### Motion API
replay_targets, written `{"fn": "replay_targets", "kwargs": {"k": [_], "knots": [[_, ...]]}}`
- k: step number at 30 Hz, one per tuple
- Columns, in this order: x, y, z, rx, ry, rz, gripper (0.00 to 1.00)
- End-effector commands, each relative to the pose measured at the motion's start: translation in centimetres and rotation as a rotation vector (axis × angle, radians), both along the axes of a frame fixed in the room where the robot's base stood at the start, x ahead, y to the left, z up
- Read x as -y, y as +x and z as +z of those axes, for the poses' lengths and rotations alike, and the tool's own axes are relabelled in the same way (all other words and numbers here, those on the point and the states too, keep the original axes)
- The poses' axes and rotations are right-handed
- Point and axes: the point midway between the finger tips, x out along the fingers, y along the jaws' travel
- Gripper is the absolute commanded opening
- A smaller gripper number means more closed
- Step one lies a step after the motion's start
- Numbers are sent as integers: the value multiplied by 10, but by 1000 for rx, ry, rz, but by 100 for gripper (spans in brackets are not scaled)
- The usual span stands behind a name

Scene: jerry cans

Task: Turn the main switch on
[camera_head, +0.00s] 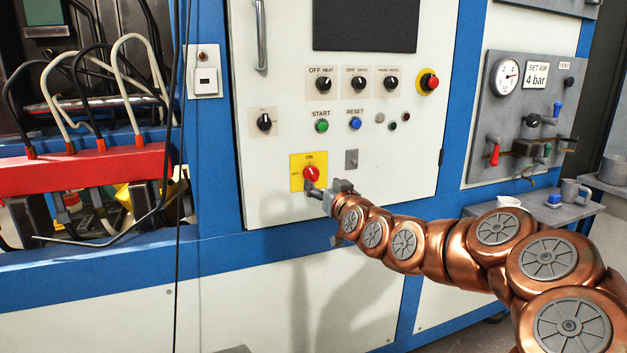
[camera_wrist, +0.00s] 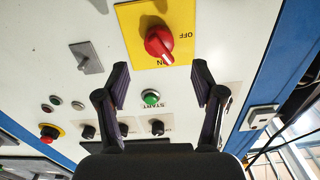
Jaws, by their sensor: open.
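The main switch is a red rotary knob (camera_head: 311,173) on a yellow plate (camera_head: 296,184), low on the white cabinet door. The plate reads ON at the top and OFF at the left. In the wrist view the knob (camera_wrist: 158,42) appears with the ON lettering below it and OFF to its right; I cannot tell its exact setting. My gripper (camera_head: 314,190) is at the lower right of the plate in the head view. In the wrist view my gripper (camera_wrist: 161,72) has its fingers spread apart and empty, with the knob beyond the gap between them, apparently untouched.
A grey latch (camera_head: 351,159) sticks out right of the plate. The green START button (camera_head: 321,126), blue RESET button (camera_head: 355,124) and black selector knobs (camera_head: 324,84) are above. A red emergency button (camera_head: 428,82) is at the upper right. Black cables (camera_head: 180,150) hang at the left.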

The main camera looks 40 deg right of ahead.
Motion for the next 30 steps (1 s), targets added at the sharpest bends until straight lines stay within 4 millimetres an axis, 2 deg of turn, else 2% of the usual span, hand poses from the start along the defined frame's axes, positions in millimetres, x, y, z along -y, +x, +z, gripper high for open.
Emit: {"fn": "replay_targets", "kwargs": {"k": [5, 19, 24, 30], "knots": [[4, 10, 1, 4, 0, -2, 68], [17, 61, 0, 1, 2, -1, 68], [19, 72, -1, -1, 2, -1, 68], [21, 75, 0, 1, 2, -3, 68]]}}
